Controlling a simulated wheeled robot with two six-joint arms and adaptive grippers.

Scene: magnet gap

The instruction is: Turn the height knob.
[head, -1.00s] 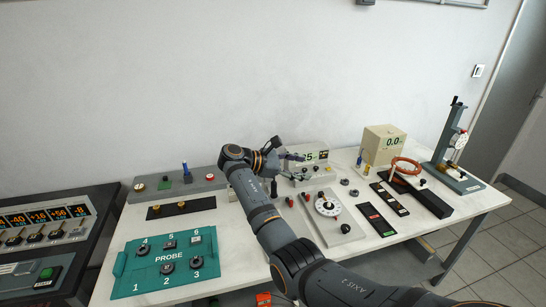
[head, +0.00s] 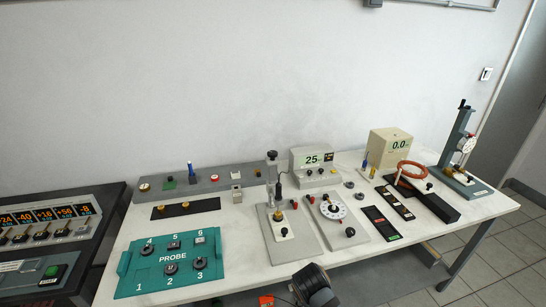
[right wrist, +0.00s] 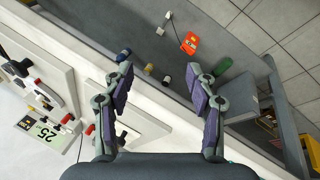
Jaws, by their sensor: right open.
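Which control is the height knob is not labelled legibly in these frames. In the head view a stand plate (head: 303,239) carries an upright post with a dark head (head: 272,156), a brass knob (head: 278,215) and a black knob (head: 284,232). Beside it on the right, another plate has a white dial (head: 333,207), red knobs at its back and a black knob (head: 350,232) at its front. My right gripper (right wrist: 160,72) is open and empty in the right wrist view, over the table's front edge. My left gripper is out of view.
The teal probe panel (head: 134,287) lies front left. A dark lower surface (right wrist: 255,90) with small items, including an orange one (right wrist: 189,42), shows beyond the table edge.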

